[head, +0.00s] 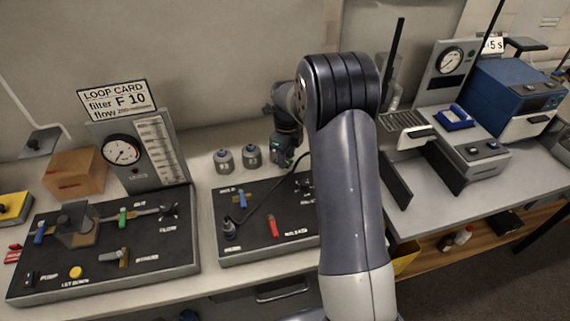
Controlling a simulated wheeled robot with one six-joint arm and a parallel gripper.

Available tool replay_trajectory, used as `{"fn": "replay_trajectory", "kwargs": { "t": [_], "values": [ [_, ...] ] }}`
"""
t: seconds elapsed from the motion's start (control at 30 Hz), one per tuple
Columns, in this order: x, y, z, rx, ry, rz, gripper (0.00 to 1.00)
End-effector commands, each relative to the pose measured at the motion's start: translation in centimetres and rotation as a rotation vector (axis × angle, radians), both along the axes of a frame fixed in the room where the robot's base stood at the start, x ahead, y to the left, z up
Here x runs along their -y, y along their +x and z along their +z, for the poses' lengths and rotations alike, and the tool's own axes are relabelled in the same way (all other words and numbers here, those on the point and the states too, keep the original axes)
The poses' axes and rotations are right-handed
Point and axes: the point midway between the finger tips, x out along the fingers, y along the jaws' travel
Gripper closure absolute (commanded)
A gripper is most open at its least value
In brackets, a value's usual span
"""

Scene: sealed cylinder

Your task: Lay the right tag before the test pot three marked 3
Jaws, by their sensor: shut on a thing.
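My gripper (283,160) hangs at the back of the bench, left of my arm's upper joint. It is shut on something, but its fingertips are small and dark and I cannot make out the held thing. Two small grey pots (224,160) (251,155) stand upright just left of my gripper, behind the middle black panel. I cannot read any number on them. Any further pot may be hidden behind my gripper or arm. No tag can be told for certain in this view.
A black panel (265,250) with blue and red levers lies in front of the pots. Left are a larger valve panel (100,285), a gauge stand (150,155) and the loop card (117,99). Right are a gauge machine (475,150) and a blue box (510,90).

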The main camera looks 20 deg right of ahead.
Motion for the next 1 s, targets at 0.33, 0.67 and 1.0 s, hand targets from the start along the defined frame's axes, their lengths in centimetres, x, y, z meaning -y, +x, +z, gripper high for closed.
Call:
{"fn": "replay_trajectory", "kwargs": {
  "t": [0.33,0.67,1.0],
  "values": [
    [0.0,-0.1,-3.5,-0.004,0.001,0.000,0.81],
    [0.0,0.0,-5.3,0.001,0.000,0.000,0.81],
    [0.0,0.0,-5.5,0.001,0.000,0.000,0.51]
  ]
}}
